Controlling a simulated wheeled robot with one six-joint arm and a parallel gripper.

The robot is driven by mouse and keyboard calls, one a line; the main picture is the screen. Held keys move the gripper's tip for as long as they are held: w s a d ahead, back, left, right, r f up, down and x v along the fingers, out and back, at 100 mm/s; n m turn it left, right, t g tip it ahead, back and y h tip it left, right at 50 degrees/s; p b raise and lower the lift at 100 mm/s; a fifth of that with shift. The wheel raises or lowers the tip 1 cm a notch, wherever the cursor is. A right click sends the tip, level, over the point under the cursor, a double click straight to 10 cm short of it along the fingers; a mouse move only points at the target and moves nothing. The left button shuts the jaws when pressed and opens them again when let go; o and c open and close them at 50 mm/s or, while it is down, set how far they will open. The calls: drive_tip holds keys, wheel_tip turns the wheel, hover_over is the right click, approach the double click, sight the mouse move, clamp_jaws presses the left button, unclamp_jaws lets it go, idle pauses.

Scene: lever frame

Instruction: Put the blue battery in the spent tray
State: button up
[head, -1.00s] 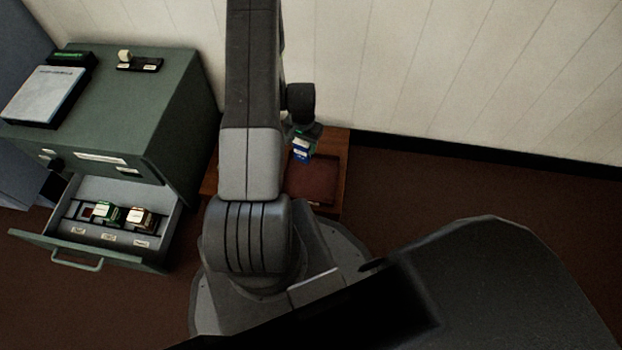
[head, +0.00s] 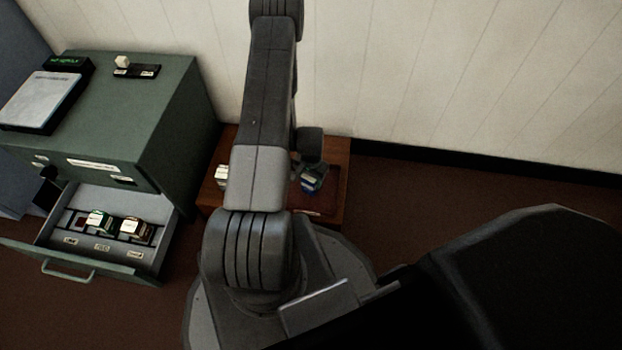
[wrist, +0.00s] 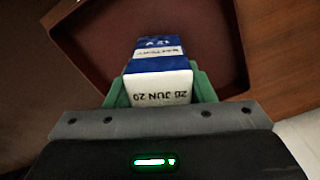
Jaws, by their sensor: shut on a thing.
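The blue battery (wrist: 160,65) is a blue block with white bands and a white end marked "28 JUN 20". My gripper (wrist: 160,90) is shut on it, with green fingers on both sides. In the wrist view the battery is over the red-brown tray (wrist: 85,35); I cannot tell whether it touches the tray floor. In the head view the battery (head: 312,180) shows beside my arm, over the tray (head: 322,205) on a wooden stand. My arm hides part of the tray and stand.
A green cabinet (head: 150,110) stands at left with its drawer (head: 150,262) open, holding a green and a brown battery. A white block (head: 222,177) stands on the wooden stand (head: 338,160), left of my arm. A panelled wall is behind.

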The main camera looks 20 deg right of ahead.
drive_tip(key=shift+r, duration=0.1)
drive_tip(key=o, duration=1.3)
wheel_tip(320, 180, up, 12)
drive_tip(key=p, duration=0.4)
